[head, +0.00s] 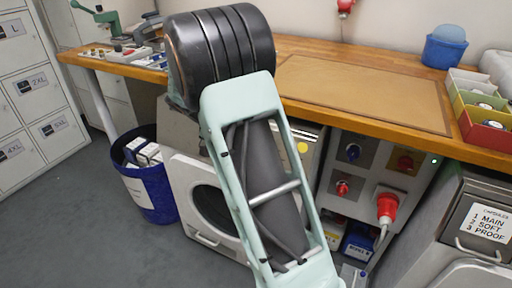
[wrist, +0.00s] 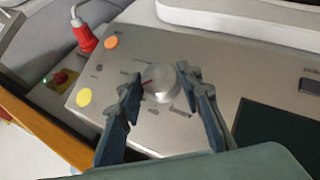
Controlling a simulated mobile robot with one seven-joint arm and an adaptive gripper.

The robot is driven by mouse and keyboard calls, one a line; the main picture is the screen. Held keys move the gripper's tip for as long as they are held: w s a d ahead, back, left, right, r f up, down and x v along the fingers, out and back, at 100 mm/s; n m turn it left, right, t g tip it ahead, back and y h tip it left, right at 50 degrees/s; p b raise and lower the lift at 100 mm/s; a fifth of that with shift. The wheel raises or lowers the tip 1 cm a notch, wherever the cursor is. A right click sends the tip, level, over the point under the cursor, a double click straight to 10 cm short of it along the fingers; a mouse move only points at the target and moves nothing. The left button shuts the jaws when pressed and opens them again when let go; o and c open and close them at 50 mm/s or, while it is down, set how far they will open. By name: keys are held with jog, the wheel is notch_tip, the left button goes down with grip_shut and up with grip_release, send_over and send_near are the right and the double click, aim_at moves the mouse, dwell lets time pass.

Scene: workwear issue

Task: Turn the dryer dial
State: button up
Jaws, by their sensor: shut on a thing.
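The dryer dial (wrist: 161,84) is a round silver knob with a red pointer mark, on the dryer's metal panel (wrist: 230,85) in the wrist view. Printed labels ring it. My gripper (wrist: 162,88) has one finger on each side of the dial and is shut on it. The red mark points towards the left finger. In the head view the white dryer (head: 180,180) stands under the bench. My arm hides the dial and my gripper there.
An orange button (wrist: 111,42) and a yellow spot (wrist: 83,97) are on the panel left of the dial. A red plug (wrist: 84,38) is beyond it. A wooden bench (head: 300,48) runs above the dryer. A blue bin (head: 150,200) stands left of the dryer.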

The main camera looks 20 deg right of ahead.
jog(key=shift+w+a+f+n+g+h+p, duration=0.15)
jog(key=shift+n+g+h+p, duration=0.3)
jog(key=shift+n+h, duration=0.5)
jog(key=shift+s+a+f+n+g+h+p, duration=0.15)
jog(key=shift+n+g+h+p, duration=0.2)
jog(key=shift+n+h+p, duration=0.45)
jog(key=shift+w+f+n+g+h+p, duration=0.15)
jog(key=shift+n+g+h+p, duration=0.2)
jog(key=shift+n+h, duration=0.75)
jog(key=shift+h, duration=0.25)
jog(key=o, duration=1.2)
jog(key=shift+c, duration=0.2)
jog(key=v, duration=1.2)
